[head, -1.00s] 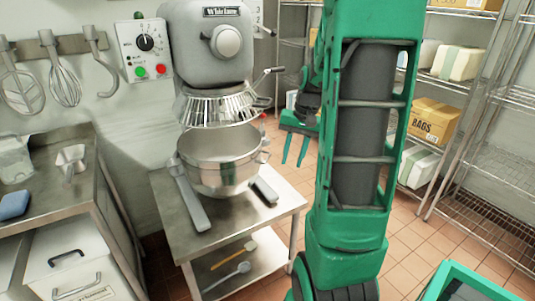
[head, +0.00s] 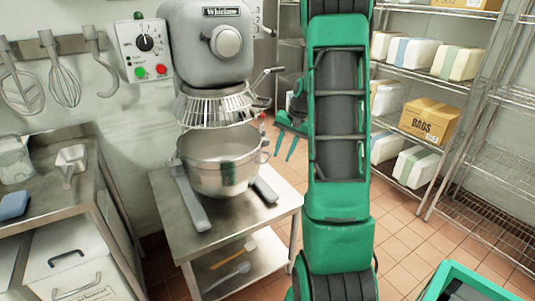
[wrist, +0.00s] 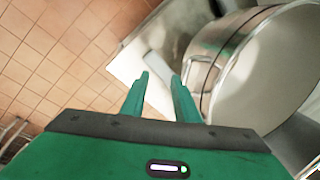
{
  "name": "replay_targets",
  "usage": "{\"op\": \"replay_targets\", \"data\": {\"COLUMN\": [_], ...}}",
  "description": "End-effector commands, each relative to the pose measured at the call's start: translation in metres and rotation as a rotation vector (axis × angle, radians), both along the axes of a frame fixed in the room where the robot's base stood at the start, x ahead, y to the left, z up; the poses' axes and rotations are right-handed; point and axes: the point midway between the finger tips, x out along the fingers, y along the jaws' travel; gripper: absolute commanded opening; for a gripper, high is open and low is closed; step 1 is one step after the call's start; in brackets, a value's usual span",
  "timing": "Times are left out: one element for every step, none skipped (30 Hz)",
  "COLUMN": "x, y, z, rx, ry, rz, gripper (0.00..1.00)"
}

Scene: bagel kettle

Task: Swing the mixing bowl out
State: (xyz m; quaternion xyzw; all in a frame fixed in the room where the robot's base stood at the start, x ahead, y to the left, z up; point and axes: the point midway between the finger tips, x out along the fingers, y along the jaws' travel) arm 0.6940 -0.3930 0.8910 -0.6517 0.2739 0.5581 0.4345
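The steel mixing bowl (head: 218,165) sits between the two grey arms of its cradle, below the wire guard (head: 215,107) and the grey mixer head (head: 208,45). My gripper (head: 290,148) is to the right of the bowl in the head view, fingers pointing down, with a gap to the bowl. In the wrist view my gripper (wrist: 158,82) is open and empty. There the bowl (wrist: 255,80) fills the right side, and its side handle (wrist: 200,72) is just beyond the right fingertip. Whether the fingertip touches the handle is unclear.
The mixer stands on a steel table (head: 240,215) with utensils on its lower shelf. A control box (head: 145,50) with red and green buttons is on the wall. Wire shelves with boxes (head: 430,120) stand at right. Tiled floor is open between them.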

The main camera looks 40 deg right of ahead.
Motion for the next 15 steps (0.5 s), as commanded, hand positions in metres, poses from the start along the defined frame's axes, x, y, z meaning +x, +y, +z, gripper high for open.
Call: {"op": "replay_targets", "data": {"x": [0.009,0.014,0.020,0.024,0.028,0.033,0.037,0.040,0.043,0.046,0.045,0.045,0.046,0.046,0.046], "y": [0.005,0.008,0.011,0.013,0.016,0.019,0.021,0.023,0.024,0.026,0.026,0.026,0.026,0.026,0.026], "z": [0.000,0.000,0.000,0.000,0.000,0.000,0.000,0.000,0.000,0.000,-0.003,-0.006,-0.008,-0.009,-0.010], "rx": [0.000,0.000,-0.001,-0.001,-0.002,-0.001,-0.001,-0.001,0.000,0.000,0.001,0.001,0.001,0.001,0.000], "ry": [0.000,0.001,0.000,0.001,0.000,0.000,0.000,0.001,0.000,0.000,0.001,0.003,0.003,0.002,0.001], "rz": [0.003,0.003,0.003,0.002,0.002,0.003,0.003,0.002,0.001,0.001,-0.001,-0.001,-0.001,-0.002,-0.001], "gripper": [0.28,0.28,0.28,0.28,0.28,0.28,0.28,0.28,0.28,0.28,0.28,0.28,0.28,0.28,0.28]}}
